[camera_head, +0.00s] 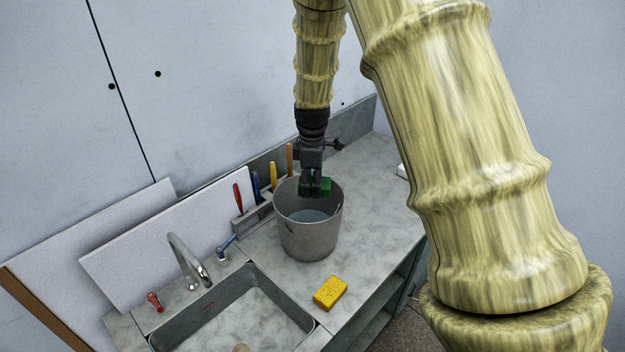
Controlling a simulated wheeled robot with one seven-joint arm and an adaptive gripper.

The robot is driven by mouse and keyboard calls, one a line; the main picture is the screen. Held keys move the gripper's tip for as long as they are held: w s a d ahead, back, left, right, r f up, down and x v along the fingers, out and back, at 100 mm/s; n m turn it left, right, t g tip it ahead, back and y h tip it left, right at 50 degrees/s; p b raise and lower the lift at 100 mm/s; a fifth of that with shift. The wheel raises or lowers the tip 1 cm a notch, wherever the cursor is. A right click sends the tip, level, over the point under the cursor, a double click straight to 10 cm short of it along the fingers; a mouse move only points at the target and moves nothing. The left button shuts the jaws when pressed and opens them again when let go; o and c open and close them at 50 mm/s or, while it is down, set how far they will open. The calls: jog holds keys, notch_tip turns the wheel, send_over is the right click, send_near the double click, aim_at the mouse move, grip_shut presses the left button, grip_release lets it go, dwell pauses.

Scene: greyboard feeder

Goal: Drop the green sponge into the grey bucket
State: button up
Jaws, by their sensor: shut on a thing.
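The grey bucket (309,238) stands upright on the counter, right of the sink. My gripper (314,190) points down at the bucket's mouth and is shut on the green sponge (325,184). The sponge shows as a small dark green block between and beside the fingers. It appears over the bucket's opening, near the back rim. I cannot tell whether it is above the rim or just inside. The bucket's inner bottom is partly visible.
A yellow sponge (330,292) lies on the counter in front of the bucket. A tool rack (252,216) with several coloured handles stands behind it, left. The sink (232,314) and its tap (188,262) are at the lower left. Boards (165,248) lean on the wall.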

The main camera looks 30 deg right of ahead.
jog(key=f, duration=0.1)
jog(key=f+b, duration=0.1)
jog(key=shift+w+f, duration=0.35)
jog(key=shift+s+f, duration=0.1)
jog(key=shift+s, duration=0.4)
jog(key=shift+w, duration=0.25)
jog(key=o, duration=0.8)
jog(key=shift+o, duration=0.2)
jog(key=shift+s, duration=0.15)
jog(key=shift+r, duration=0.25)
notch_tip(320, 180, up, 12)
jog(key=shift+f, duration=0.2)
